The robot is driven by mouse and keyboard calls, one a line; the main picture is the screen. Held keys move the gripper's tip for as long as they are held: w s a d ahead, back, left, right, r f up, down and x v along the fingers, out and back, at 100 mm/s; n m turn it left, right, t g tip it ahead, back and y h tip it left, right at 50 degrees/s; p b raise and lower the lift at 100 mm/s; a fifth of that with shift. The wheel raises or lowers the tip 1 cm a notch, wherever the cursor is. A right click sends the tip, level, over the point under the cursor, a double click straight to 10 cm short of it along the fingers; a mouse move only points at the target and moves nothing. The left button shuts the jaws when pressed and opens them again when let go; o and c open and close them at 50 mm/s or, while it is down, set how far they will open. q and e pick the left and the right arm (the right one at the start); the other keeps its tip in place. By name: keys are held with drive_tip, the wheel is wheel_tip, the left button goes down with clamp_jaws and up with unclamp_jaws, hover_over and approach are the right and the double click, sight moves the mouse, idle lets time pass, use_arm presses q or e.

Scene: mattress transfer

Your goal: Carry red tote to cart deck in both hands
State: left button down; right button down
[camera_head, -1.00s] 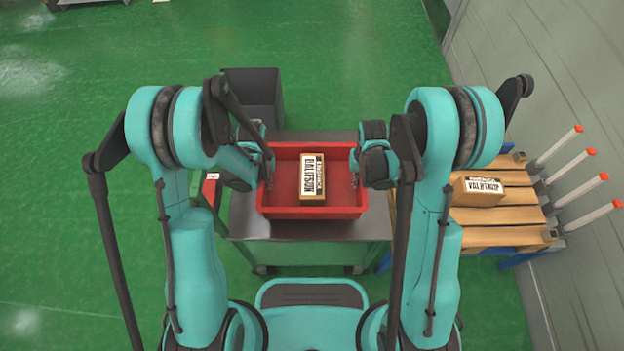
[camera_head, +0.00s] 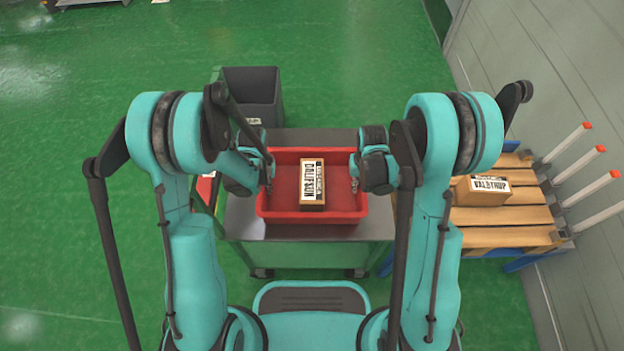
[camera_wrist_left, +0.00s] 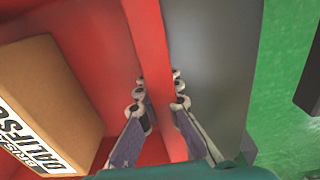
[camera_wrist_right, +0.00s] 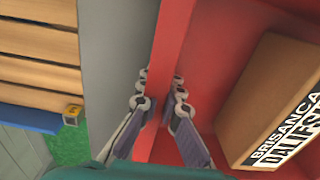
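The red tote (camera_head: 312,215) is over the grey top of a green-framed cart (camera_head: 240,210). I cannot tell whether its base touches. A brown carton (camera_head: 313,206) with a black-and-white label lies in it. My left gripper (camera_head: 269,183) is on the tote's left wall. In the left wrist view, its fingers (camera_wrist_left: 158,88) straddle that red wall (camera_wrist_left: 152,45) and look closed against it. My right gripper (camera_head: 358,182) is on the right wall. In the right wrist view, its fingers (camera_wrist_right: 162,86) pinch that wall (camera_wrist_right: 171,35) likewise.
A dark grey bin (camera_head: 252,95) stands behind the cart, to the left. At right, a wooden pallet deck (camera_head: 500,215) on a blue base holds a brown carton (camera_head: 483,190); white orange-tipped posts (camera_head: 572,154) line its wall side. Green floor is open at left.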

use_arm(q)
drive_tip(key=c, duration=1.7)
unclamp_jaws()
use_arm(e)
drive_tip(key=c, duration=1.7)
unclamp_jaws()
use_arm(q)
wheel_tip(320, 180, up, 12)
drive_tip(key=shift+f, duration=0.1)
use_arm(e)
drive_tip(key=shift+r, duration=0.3)
wheel_tip(320, 180, up, 12)
drive_tip(key=shift+f, duration=0.1)
